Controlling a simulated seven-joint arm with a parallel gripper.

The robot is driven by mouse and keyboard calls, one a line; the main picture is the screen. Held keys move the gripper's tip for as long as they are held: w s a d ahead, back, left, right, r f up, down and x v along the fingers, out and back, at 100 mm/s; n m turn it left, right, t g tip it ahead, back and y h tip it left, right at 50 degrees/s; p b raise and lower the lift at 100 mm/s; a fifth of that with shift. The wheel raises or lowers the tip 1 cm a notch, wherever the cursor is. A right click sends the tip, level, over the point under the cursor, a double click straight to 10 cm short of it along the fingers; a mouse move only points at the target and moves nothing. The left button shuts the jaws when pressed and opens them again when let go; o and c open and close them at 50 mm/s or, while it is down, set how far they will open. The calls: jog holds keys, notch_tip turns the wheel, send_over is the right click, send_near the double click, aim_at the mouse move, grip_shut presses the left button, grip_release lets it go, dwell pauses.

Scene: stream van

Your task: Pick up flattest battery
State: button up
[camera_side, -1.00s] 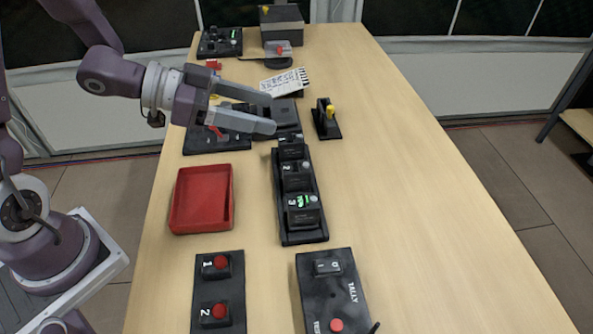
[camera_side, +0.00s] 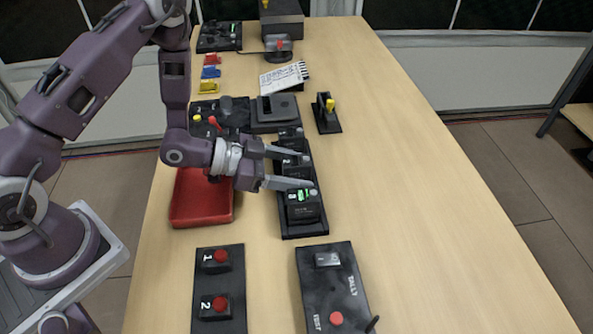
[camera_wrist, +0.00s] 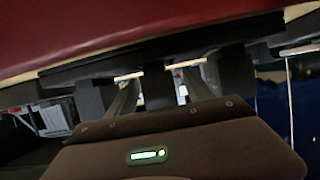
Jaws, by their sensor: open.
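A black charger rack (camera_side: 303,234) stands mid-table in the side view, with black batteries in a row in slots numbered 1 to 3. The nearest battery (camera_side: 302,214) is by slot 3 and has a green display lit beside it. The middle battery is mostly hidden by my gripper, and the far battery (camera_side: 290,144) is partly hidden. My gripper (camera_side: 308,169) is open and points right, its fingers over the middle of the rack, with nothing between them. In the wrist view, a dark block (camera_wrist: 190,150) with a small lit green-rimmed display fills the lower part. I cannot tell which battery that is.
A red tray (camera_side: 200,215) lies left of the rack, partly under my arm. A panel with red buttons (camera_side: 218,290) and a TALLY panel (camera_side: 330,285) are nearer. A yellow-handled lever (camera_side: 328,112) stands behind. The right side of the table is clear.

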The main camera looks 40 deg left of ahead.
grip_shut()
jog(key=shift+r, duration=0.15)
